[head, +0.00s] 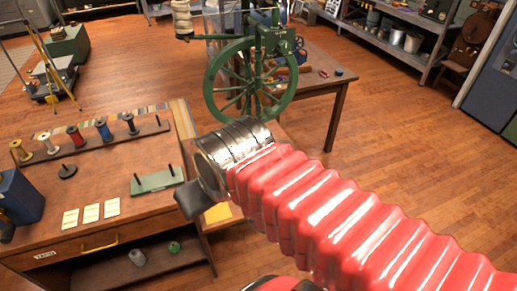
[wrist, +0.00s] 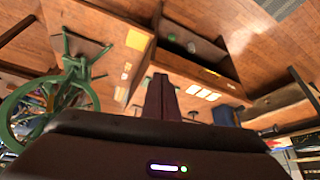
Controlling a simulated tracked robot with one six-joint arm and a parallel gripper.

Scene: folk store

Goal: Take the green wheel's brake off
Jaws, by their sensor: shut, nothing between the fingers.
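The green wheel (head: 212,82) is a large spoked spinning wheel, upright on a green frame, at the top middle of the head view. It also shows at the left edge of the wrist view (wrist: 7,108). A green block (head: 278,42) sits on the frame near the top of the rim. I cannot make out which part is the brake or how it is set. My gripper (head: 188,203) is a dark shape past the silver wrist, over the desk's right edge, apart from the wheel. In the wrist view its fingers (wrist: 162,92) are together and empty.
A wooden desk (head: 100,165) stands at the left with a rack of several spools (head: 101,131), a green pegged stand (head: 158,181) and paper cards (head: 91,212). A wooden table (head: 325,88) stands behind the wheel. Open floor (head: 410,150) lies at the right.

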